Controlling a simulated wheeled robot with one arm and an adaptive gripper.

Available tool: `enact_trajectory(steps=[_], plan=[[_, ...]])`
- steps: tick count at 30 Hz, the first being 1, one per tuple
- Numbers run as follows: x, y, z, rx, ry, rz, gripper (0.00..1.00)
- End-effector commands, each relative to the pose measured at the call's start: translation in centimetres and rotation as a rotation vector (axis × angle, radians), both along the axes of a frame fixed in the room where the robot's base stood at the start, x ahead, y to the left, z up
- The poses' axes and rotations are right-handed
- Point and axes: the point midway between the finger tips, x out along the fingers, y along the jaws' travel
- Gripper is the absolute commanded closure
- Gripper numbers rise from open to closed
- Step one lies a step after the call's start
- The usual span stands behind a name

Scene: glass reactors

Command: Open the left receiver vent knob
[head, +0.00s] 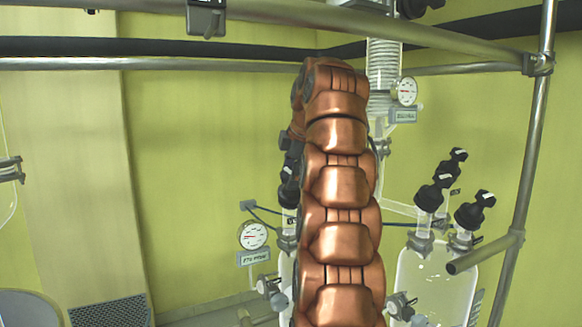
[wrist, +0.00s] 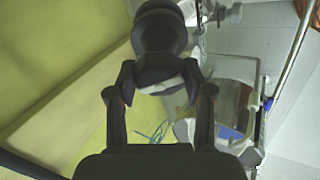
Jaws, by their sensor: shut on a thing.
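In the wrist view, my gripper (wrist: 160,82) has its two dark fingers closed in on a black knob (wrist: 159,35). The knob has a rounded top and sits between and beyond the fingertips. In the head view, my copper arm hides most of the left glass receiver (head: 287,240). Only a strip of its glass and a black knob (head: 288,190) show at the arm's left edge. My gripper is mostly hidden behind the arm there. The knob's turn angle cannot be told.
The right glass receiver (head: 435,280) stands right of my arm with several black knobs on top. A round gauge (head: 253,235) is left of the arm, another gauge (head: 406,91) is at upper right. Metal rails (head: 250,63) cross above; a metal post (head: 530,130) stands at right.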

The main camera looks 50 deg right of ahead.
Motion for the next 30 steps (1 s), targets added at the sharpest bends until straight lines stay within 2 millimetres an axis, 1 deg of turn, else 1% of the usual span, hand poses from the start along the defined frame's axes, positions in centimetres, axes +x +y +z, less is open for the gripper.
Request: enact_trajectory(steps=[1, 9, 24, 25, 30], plan=[[0.00, -0.01, 0.31, -0.009, 0.008, 0.019, 0.84], [0.03, -0.01, 0.19, -0.039, 0.039, 0.092, 0.84], [0.03, -0.01, 0.12, -0.045, 0.045, 0.107, 0.84], [0.02, -0.02, 0.13, -0.045, 0.045, 0.107, 0.48], [0.02, -0.01, 0.10, -0.044, 0.046, 0.107, 0.30]])
